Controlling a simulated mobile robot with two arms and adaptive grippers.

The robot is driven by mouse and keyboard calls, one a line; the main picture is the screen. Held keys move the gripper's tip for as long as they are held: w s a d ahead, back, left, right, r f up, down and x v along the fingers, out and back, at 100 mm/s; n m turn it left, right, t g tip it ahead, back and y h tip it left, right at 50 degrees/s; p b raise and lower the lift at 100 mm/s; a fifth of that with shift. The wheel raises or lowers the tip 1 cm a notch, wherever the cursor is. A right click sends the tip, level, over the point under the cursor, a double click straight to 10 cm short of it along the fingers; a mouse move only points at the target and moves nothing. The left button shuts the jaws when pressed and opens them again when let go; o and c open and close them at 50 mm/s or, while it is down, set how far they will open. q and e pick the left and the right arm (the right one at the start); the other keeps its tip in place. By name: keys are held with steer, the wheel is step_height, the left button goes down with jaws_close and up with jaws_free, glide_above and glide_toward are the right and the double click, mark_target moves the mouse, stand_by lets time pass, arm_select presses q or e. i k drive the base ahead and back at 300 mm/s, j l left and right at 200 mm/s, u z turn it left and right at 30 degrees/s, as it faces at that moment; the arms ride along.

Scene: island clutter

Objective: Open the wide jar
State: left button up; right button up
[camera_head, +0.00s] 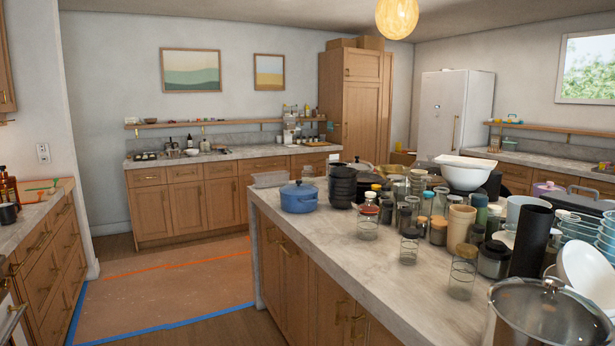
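Several lidded jars stand close together on the island's marble top. A clear glass jar with a tan lid (463,274) stands at the front of the group. A squat, wide dark jar (493,260) stands just right of it. A jar with a red band and pale top (368,218) and a small clear jar with a dark lid (409,246) stand to the left. I cannot tell for sure which one is the wide jar. All these jars look upright and lidded. Neither of my grippers is in view.
A blue pot (299,197) sits at the island's left end. A lidded glass-top pot (548,318) fills the near right corner, beside white bowls (585,270). A black cylinder (531,240) stands behind. The front-left strip of the island top (345,255) is bare.

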mark_target(308, 176)
steer(key=i+j+u, duration=0.3)
steer(key=i, duration=0.4)
steer(key=i+j+u, duration=0.3)
steer(key=i, duration=0.45)
steer(key=i+u, duration=0.35)
steer(key=i, duration=0.35)
steer(key=i+z, duration=0.15)
steer(key=i, duration=0.9)
steer(key=i+j+z, duration=0.15)
steer(key=i, duration=0.85)
